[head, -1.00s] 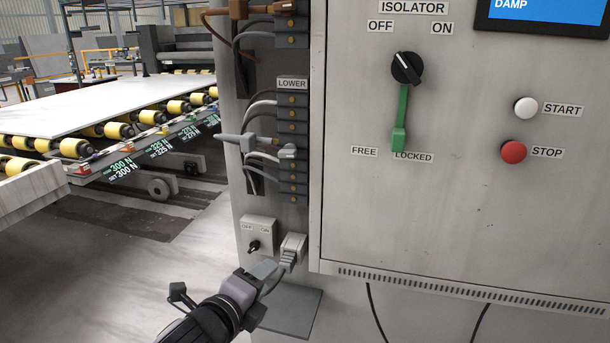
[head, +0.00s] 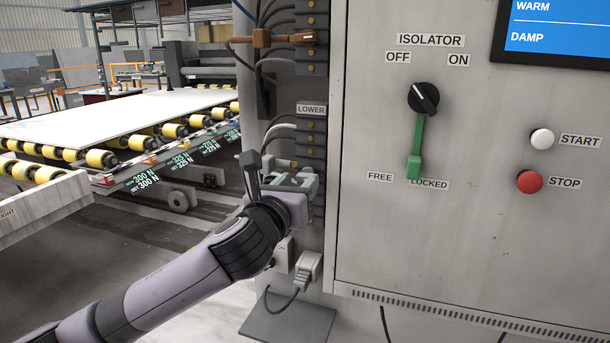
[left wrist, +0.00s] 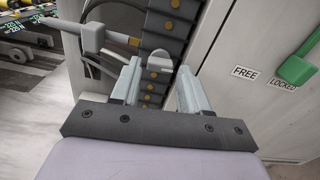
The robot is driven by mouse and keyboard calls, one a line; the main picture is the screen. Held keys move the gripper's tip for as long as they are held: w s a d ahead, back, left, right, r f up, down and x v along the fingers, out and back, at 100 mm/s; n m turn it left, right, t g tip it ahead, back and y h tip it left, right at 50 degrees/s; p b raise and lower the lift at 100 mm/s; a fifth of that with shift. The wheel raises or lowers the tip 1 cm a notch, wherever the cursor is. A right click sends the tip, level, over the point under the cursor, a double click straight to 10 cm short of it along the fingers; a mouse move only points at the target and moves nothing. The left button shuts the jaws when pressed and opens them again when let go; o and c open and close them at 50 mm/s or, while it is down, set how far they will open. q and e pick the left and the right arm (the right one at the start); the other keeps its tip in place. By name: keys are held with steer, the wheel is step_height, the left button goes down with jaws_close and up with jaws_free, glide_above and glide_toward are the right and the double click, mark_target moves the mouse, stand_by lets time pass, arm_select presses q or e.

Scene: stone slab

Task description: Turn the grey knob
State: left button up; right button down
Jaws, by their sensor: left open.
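The grey knob (left wrist: 159,62) shows in the left wrist view on the dark terminal strip, in the gap between my left gripper's fingers. My left gripper (left wrist: 158,78) is open, with one finger on each side of the knob; I cannot tell whether either finger touches it. In the head view, my left gripper (head: 298,182) is at the strip below the LOWER label (head: 311,109) and hides the knob there. My right gripper is in neither view.
A grey plug (left wrist: 92,36) with a cable sits left of the fingers. The cabinet door (head: 380,240) with the black isolator switch (head: 423,98), green lever (head: 415,160), white START button (head: 542,139) and red STOP button (head: 530,181) is to the right. Cables hang near the strip.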

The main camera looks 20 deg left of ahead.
mark_target(303, 178)
arm_select(q)
steer(key=shift+w+d, duration=0.1)
steer(key=shift+w, duration=1.75)
steer(key=c, duration=0.8)
